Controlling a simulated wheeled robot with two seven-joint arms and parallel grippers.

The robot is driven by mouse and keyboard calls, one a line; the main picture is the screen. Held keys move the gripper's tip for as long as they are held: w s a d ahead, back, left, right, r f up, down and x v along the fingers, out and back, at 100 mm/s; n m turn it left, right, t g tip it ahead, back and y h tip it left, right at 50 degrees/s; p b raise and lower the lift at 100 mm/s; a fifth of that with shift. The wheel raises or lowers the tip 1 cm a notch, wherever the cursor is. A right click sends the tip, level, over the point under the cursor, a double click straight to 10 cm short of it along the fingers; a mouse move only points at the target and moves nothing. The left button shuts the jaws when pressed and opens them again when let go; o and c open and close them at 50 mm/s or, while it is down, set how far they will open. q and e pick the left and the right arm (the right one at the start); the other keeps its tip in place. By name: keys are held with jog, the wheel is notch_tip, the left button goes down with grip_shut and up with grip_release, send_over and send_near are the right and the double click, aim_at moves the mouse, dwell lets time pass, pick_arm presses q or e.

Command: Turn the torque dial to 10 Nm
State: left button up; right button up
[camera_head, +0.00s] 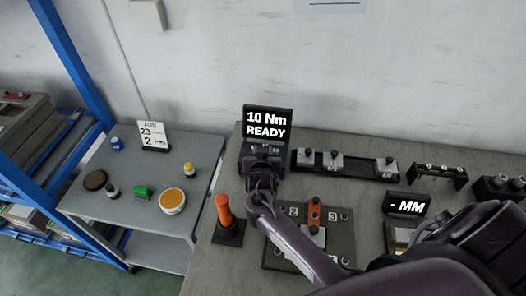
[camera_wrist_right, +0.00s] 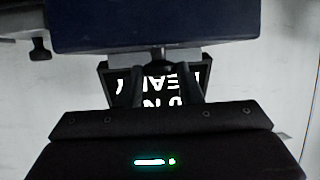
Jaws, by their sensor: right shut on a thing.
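The torque unit's display (camera_head: 268,122) reads "10 Nm READY" at the back of the grey bench. Its dark body (camera_head: 246,158) stands below the display. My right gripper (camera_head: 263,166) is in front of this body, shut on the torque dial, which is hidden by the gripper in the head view. In the right wrist view my right gripper (camera_wrist_right: 161,88) has a finger on each side of the middle, and the display (camera_wrist_right: 160,90) shows upside down behind them. The dial is hard to make out there. My left gripper is not in view.
An orange-handled tool (camera_head: 223,210) stands upright left of my right arm. A plate with numbered spots and an orange part (camera_head: 314,215) lies right of it. A rack of sockets (camera_head: 345,166) and a "- MM" display (camera_head: 407,205) are further right. A side table (camera_head: 150,235) holds small containers.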

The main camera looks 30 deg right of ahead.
jog(key=shift+r, duration=0.1)
jog(key=o, duration=1)
jog(key=shift+c, duration=0.2)
jog(key=b+v, duration=0.1)
jog(key=v, duration=0.6)
jog(key=shift+s+a, duration=0.2)
jog(key=shift+s, duration=0.1)
